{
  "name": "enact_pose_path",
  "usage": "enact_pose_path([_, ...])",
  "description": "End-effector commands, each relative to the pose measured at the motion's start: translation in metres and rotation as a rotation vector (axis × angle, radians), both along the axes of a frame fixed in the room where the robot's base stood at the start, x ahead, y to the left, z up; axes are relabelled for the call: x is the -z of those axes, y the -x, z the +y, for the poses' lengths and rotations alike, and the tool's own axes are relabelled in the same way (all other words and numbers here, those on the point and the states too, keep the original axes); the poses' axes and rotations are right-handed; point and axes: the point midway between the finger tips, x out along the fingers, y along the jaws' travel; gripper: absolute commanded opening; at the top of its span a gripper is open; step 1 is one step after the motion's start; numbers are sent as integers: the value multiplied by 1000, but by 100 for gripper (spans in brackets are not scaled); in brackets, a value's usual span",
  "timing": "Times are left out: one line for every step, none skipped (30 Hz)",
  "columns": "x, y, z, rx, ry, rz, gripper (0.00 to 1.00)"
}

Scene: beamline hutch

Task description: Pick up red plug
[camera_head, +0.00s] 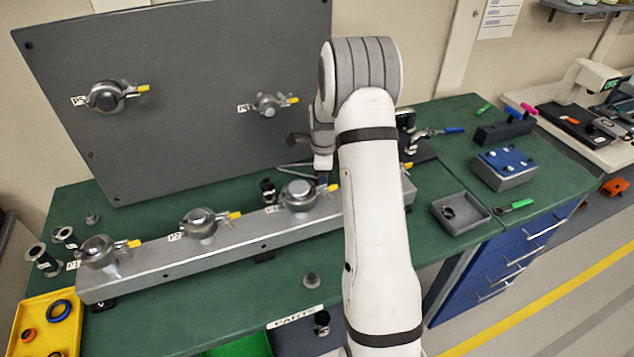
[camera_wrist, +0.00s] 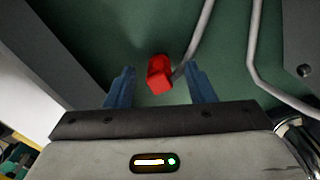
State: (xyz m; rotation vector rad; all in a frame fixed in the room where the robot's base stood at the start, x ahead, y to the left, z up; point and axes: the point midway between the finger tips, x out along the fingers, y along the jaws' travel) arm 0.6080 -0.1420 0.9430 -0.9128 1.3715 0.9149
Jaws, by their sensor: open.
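In the wrist view the red plug (camera_wrist: 160,74) lies on the green bench top, a small red block with a grey cable running off to its upper right. My gripper (camera_wrist: 160,84) has two blue fingers spread apart, one on each side of the plug, with visible gaps on both sides. The fingers do not appear to touch it. In the head view my arm hides the plug, and only a little of the gripper (camera_head: 322,180) shows behind the rail's right part.
A grey rail (camera_head: 200,255) carrying several clamped fittings runs along the bench in front of the gripper. A large dark panel (camera_head: 190,100) stands behind. A grey tray (camera_head: 461,224) and a blue-topped block (camera_head: 505,161) sit to the right. A yellow tray (camera_head: 38,318) is at the lower left.

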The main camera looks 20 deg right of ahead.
Motion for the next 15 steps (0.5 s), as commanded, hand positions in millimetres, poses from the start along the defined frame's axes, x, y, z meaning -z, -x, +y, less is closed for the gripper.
enact_pose_path([2, 0, 0, 0, 0, 0, 49])
enact_pose_path([3, 0, 0, 0, 0, -1, 49])
enact_pose_path([4, 0, 0, 0, 0, -1, 49])
enact_pose_path([4, 0, 0, 0, 0, -1, 49])
enact_pose_path([4, 0, 0, 0, 0, -1, 49])
enact_pose_path([4, 0, 0, 0, 0, -1, 49])
enact_pose_path([4, 0, 0, 0, 0, -1, 49])
enact_pose_path([4, 0, 0, 0, 0, -1, 49])
enact_pose_path([4, 0, 0, 0, 0, -1, 46])
enact_pose_path([4, 0, 0, 0, 0, -1, 44])
enact_pose_path([4, 0, 0, 0, 0, -1, 41])
enact_pose_path([4, 0, 0, 0, 0, -1, 38])
enact_pose_path([4, 0, 0, 0, 0, -1, 36])
enact_pose_path([4, 0, 0, 0, 0, -1, 33])
enact_pose_path([4, 0, 0, 0, 0, -1, 30])
